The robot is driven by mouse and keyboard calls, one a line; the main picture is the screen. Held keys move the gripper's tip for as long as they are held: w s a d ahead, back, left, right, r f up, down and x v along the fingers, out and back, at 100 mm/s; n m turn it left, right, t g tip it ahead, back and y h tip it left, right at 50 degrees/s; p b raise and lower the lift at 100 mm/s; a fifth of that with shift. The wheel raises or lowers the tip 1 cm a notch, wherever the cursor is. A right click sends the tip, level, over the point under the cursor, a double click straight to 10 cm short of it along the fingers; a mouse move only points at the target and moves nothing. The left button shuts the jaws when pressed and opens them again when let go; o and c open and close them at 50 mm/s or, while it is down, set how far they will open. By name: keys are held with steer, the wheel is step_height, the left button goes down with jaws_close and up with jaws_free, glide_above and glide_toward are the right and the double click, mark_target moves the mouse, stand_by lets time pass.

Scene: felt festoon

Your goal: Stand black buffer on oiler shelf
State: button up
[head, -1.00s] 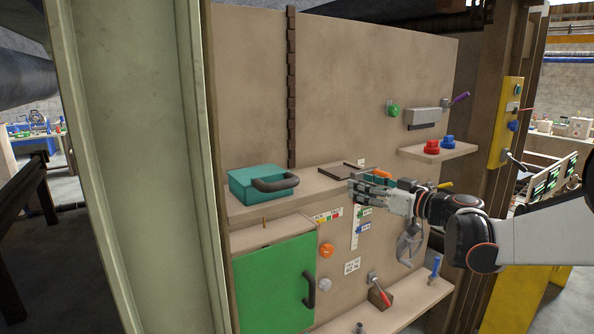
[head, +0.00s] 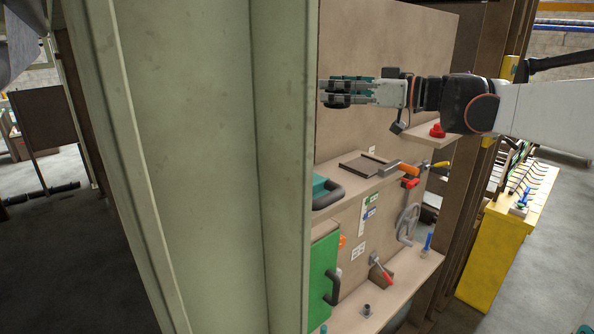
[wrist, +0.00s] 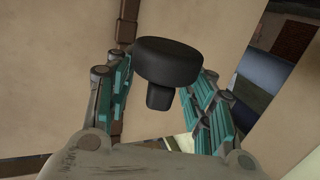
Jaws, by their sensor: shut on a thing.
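The black buffer (wrist: 168,62) is a round, thick black head with a short stub below it, between my two teal-padded fingers in the wrist view. In the head view my gripper (head: 338,91) is shut on it, and a dark part of the buffer (head: 337,100) shows at the fingers. It is held in the air in front of the brown panel, above the middle shelf and left of the small upper shelf (head: 452,141). A red item (head: 437,131) stands on that shelf; my arm hides part of it. I cannot tell for certain which shelf is the oiler shelf.
A wide green-grey pillar (head: 205,150) covers the left of the head view. The middle shelf holds a dark flat tray (head: 362,165), a teal box (head: 321,190) and an orange-handled tool (head: 408,170).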

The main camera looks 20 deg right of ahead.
steer(key=f, duration=1.3)
steer(key=f+p, duration=0.1)
steer(key=f, duration=0.5)
steer(key=shift+s+d+f, duration=0.15)
steer(key=shift+d, duration=0.1)
steer(key=shift+s, duration=0.1)
steer(key=shift+f, duration=0.1)
steer(key=o, duration=1.1)
steer(key=b+v, duration=0.2)
steer(key=v, duration=1)
